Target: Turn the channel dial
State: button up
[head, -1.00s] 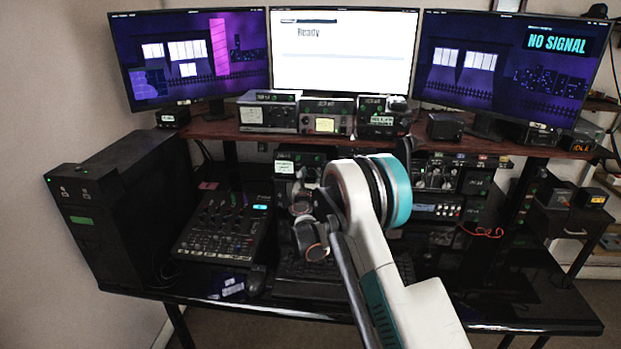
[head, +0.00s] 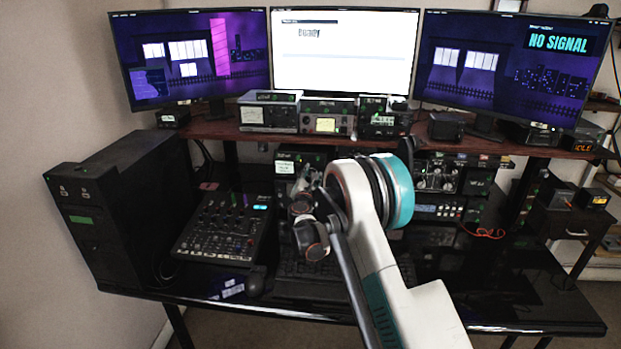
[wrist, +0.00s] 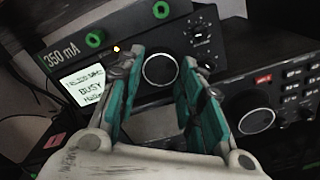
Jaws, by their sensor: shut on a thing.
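In the wrist view, a round black dial (wrist: 160,69) with a silver rim sits on the front of a dark radio unit (wrist: 205,22). My gripper (wrist: 161,64) has one teal-padded finger on each side of this dial and is shut on it. A small lit screen (wrist: 88,92) left of the dial reads "BUSY" on its middle line. In the head view, the same unit's lit screen (head: 285,167) shows under the shelf. There my gripper is mostly hidden among my arm links and the dark equipment.
A second radio (wrist: 270,105) with a large dial and buttons stands close on the right in the wrist view. The shelf (head: 380,138) runs above the work area. A mixer (head: 225,225) and a black computer tower (head: 115,215) stand to the left.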

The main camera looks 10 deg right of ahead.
dwell(0.4)
jog(key=o, duration=0.8)
jog(key=v, duration=1.2)
